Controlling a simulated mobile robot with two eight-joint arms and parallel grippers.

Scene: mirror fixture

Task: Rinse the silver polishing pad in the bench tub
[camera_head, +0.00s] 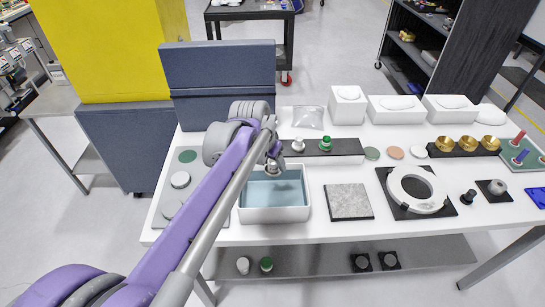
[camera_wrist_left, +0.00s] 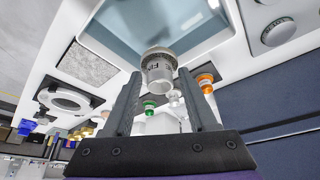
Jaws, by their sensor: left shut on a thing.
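The white bench tub (camera_head: 274,214) stands near the table's front edge, left of centre, with pale blue water in it. It also shows in the left wrist view (camera_wrist_left: 110,45). My left gripper (camera_head: 271,158) is over the tub, shut on the silver polishing pad (camera_head: 273,169). In the left wrist view the pad (camera_wrist_left: 159,72) is a grey cylinder with partly readable lettering and a wider round end towards the tub. The fingers hide part of the pad in the head view. I cannot tell whether its face touches the water. My right gripper is not in view.
A dark-topped rack behind the tub holds a white-handled piece (camera_head: 298,145) and a green-handled piece (camera_head: 326,143). A grey tray with round discs (camera_head: 180,179) lies left. A stone slab (camera_head: 349,203) and a ring-shaped mirror fixture (camera_head: 417,204) lie right.

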